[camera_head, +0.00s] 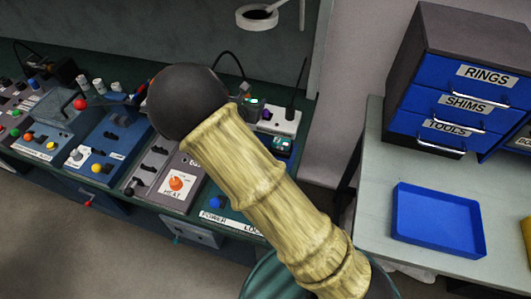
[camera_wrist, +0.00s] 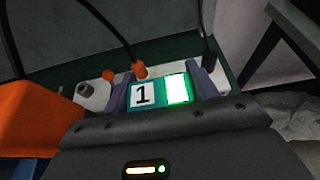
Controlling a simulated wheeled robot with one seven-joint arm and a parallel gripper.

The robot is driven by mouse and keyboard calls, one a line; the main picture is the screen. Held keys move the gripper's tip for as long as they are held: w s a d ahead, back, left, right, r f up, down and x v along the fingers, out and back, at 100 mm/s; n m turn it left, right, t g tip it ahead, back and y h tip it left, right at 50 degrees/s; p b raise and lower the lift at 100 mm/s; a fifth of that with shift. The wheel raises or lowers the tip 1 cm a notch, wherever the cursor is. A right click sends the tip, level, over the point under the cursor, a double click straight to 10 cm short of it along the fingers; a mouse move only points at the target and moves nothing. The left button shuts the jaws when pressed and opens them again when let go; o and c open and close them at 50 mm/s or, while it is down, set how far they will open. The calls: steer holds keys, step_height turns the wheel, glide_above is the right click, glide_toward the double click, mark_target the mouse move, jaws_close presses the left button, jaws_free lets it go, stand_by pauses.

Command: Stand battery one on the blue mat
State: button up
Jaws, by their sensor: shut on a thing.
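Battery one (camera_wrist: 143,95) shows in the wrist view with a white label "1" and a lit green square on its face. In the head view my own arm hides most of the gripper. No flat blue mat is clear; a blue square with a low raised rim (camera_head: 437,252) lies on the right-hand table, apart from the gripper.
A bench with several control boxes, including an orange heat knob (camera_head: 176,183), runs along the left. A white unit (camera_head: 287,120) with a cable stands behind my arm. Drawers marked RINGS, SHIMS and TOOLS (camera_head: 452,100) stand on the right-hand table (camera_head: 375,185).

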step_height(320, 180, down, 5)
steer(key=b, duration=0.4)
steer(key=shift+w+d+f, duration=0.1)
steer(key=shift+f, duration=2.8)
steer(key=shift+f+p, duration=0.35)
steer(key=shift+f, duration=1.7)
